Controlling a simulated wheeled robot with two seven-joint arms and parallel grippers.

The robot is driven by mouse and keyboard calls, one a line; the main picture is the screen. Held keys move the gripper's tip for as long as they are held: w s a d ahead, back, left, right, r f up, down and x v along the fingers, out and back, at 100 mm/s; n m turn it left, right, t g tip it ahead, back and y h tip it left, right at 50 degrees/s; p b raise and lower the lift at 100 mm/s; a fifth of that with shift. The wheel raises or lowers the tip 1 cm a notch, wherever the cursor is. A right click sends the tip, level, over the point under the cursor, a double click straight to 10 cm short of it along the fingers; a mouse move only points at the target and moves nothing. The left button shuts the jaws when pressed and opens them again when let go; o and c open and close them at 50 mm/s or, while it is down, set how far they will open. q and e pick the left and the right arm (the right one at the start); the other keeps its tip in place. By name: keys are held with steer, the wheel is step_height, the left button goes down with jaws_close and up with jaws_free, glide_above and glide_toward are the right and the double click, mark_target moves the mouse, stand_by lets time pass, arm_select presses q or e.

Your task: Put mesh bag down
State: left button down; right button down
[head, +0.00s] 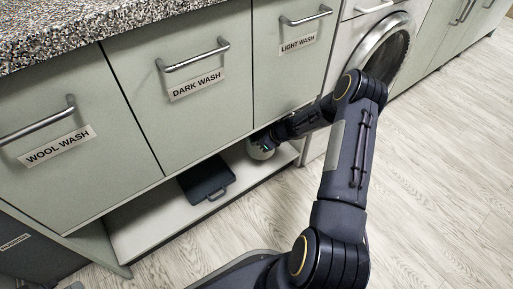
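My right arm reaches up from the bottom, bends at the elbow and runs back left to the low open shelf under the drawers. At its end my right gripper (262,148) is at the shelf's right part, below the cabinet fronts. A small pale rounded shape shows there; I cannot tell whether it is part of the gripper or a bag. The fingers are hidden, so I cannot tell if they are open or shut. No mesh bag can be clearly made out. My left gripper is not in view.
A dark flat case (206,180) with a handle lies on the white shelf (150,222). Above are drawers labelled wool wash (57,146), dark wash (196,84) and light wash (298,43). A washing machine (386,47) stands right. The wooden floor at right is clear.

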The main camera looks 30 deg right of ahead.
mark_target(256, 152)
step_height(256, 152, down, 4)
steer(key=shift+r+b, duration=0.15)
steer(key=shift+b, duration=0.85)
steer(key=shift+r, duration=0.1)
steer(key=c, duration=1.6)
jaws_free()
